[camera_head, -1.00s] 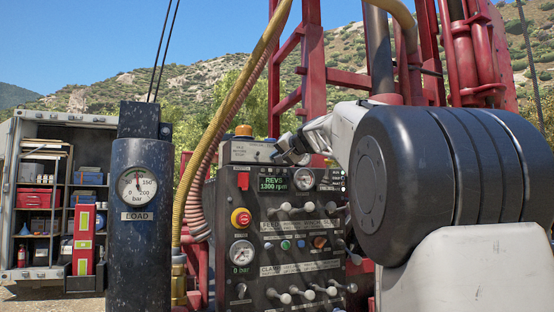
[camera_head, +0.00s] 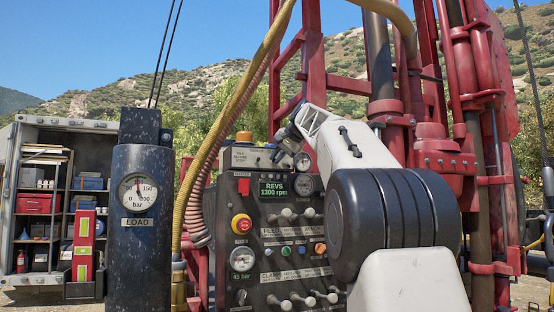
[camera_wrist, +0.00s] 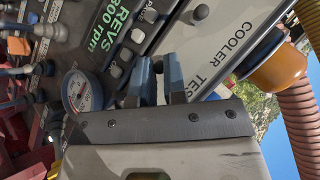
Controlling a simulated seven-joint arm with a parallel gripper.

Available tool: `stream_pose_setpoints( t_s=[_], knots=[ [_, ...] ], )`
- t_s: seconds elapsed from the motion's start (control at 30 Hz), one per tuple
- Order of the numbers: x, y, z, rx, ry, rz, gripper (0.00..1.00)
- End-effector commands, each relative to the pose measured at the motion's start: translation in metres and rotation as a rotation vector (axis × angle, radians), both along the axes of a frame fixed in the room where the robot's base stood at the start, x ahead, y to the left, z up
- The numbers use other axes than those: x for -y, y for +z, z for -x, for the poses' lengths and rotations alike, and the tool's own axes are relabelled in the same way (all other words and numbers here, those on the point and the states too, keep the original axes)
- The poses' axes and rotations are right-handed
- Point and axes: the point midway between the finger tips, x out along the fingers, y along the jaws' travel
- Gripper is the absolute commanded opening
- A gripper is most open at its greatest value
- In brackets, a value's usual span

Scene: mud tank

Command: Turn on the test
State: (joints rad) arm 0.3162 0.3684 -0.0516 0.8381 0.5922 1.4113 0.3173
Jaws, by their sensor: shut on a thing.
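A pale box top lettered "COOLER TEST" (camera_wrist: 238,45) fills the upper right of the wrist view. In the head view the same pale box (camera_head: 240,157) sits on top of the dark control panel (camera_head: 256,210). My gripper (camera_head: 284,153) reaches to the right end of this box. In the wrist view my gripper's (camera_wrist: 158,82) two blue-grey fingers are close together at the edge of the lettered plate, shut on a small switch. The switch is mostly hidden between the fingers, and I cannot tell its position.
A yellow hose (camera_head: 222,130) and the load post (camera_head: 140,245) stand to the left.

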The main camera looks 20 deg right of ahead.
Motion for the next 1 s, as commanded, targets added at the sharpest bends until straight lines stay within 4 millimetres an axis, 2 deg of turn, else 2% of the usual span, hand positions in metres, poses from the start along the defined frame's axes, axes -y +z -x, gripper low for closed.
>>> stream_pose_setpoints(
  t_s=[0.53,0.57,0.7,1.0],
  knots=[
    [0.0000,0.0001,-0.0008,-0.022,0.001,-0.001,0.00],
    [0.0000,0.0001,-0.0008,-0.022,0.001,-0.001,0.16],
    [0.0000,0.0003,-0.0007,-0.021,0.002,0.000,0.37],
    [0.0002,0.0016,0.0002,-0.020,0.001,-0.001,0.37]
  ],
)
